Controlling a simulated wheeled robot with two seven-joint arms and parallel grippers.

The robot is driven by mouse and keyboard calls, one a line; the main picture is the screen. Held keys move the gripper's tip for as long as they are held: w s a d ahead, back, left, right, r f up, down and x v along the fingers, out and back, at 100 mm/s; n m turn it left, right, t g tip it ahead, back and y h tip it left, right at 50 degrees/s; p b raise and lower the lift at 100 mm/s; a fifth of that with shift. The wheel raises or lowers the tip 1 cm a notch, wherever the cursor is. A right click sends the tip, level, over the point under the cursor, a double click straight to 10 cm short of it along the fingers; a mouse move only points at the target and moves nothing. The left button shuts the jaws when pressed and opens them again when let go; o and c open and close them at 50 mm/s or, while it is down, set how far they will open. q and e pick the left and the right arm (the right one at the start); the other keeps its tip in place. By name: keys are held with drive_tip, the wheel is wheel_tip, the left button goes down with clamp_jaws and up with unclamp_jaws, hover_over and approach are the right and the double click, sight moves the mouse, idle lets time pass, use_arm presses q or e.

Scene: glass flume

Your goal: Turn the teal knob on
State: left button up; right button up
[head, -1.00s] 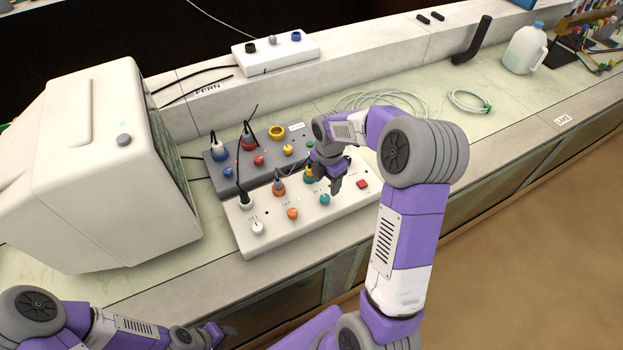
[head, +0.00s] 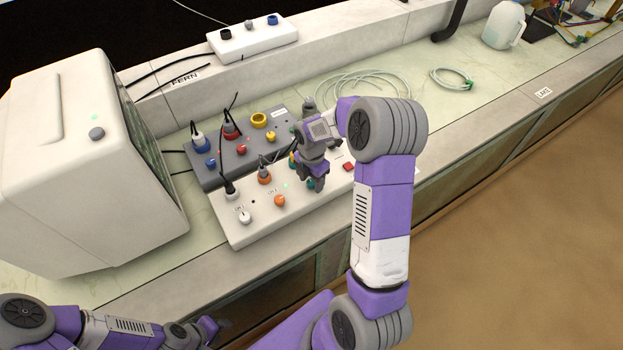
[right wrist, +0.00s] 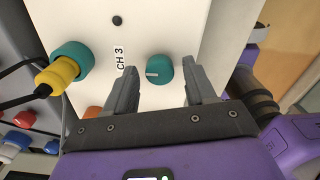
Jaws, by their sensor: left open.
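The teal knob (right wrist: 160,70) sits on the white box (head: 262,226) next to the printed "CH 3" label. Its pale pointer line points left in the right wrist view. In the head view my right gripper (head: 311,186) is over the knob and mostly hides it. In the right wrist view this gripper (right wrist: 161,76) is open, one finger on each side of the knob, with gaps visible. I cannot tell whether the fingertips reach down to its height. My left gripper (head: 212,330) is open and empty, low at the bench's front left.
An orange knob (head: 280,201), a white knob (head: 245,218) and a red square button (head: 348,167) share the white box. A yellow plug in a teal socket (right wrist: 70,60) is close by. A grey box (head: 205,178) with cables stands behind; a monitor (head: 90,170) stands left.

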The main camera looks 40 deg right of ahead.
drive_tip(key=c, duration=0.9)
drive_tip(key=shift+m, duration=0.3)
drive_tip(key=m, duration=0.3)
drive_tip(key=shift+m+p, duration=0.3)
drive_tip(key=shift+m, duration=0.1)
drive_tip(key=m, duration=0.4)
drive_tip(key=shift+m, duration=0.3)
drive_tip(key=m, duration=0.4)
drive_tip(key=shift+p, duration=0.35)
drive_tip(key=shift+m, duration=2.5)
